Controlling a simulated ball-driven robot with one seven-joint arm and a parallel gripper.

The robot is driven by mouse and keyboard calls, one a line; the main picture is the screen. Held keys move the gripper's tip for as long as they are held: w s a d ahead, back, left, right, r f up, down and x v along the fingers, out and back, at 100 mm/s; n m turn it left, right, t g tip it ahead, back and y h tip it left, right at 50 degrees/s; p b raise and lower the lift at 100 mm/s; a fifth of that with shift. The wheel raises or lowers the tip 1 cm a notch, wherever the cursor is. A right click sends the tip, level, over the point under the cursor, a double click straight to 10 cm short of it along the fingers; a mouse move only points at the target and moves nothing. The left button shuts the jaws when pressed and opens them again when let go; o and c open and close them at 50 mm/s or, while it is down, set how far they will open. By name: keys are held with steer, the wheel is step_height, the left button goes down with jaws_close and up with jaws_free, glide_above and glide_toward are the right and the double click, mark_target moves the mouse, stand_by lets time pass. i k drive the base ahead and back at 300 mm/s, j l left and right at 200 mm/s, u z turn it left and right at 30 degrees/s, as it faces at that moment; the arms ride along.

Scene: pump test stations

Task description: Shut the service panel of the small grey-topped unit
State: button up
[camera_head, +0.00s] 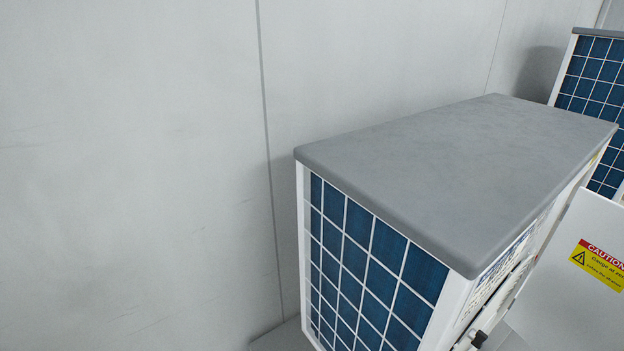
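A grey-topped unit (465,185) stands in the middle right, with white frame edges and a blue gridded side (365,265). A white panel (560,305) with a red and yellow caution label (600,264) stands out at an angle from its right-hand face, swung open. The panel's right and lower parts are cut off by the picture's edge. A small dark part (479,339), perhaps a latch, shows low on that face; I cannot tell what it is. My gripper is not in view.
A second unit (594,75) with a grey top and blue grid stands behind at the far right, partly cut off. A pale grey wall (130,170) fills the left and back. A little floor (283,338) shows at the bottom, between wall and unit.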

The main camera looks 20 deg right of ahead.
mark_target(572, 299)
steer(key=z, duration=1.25)
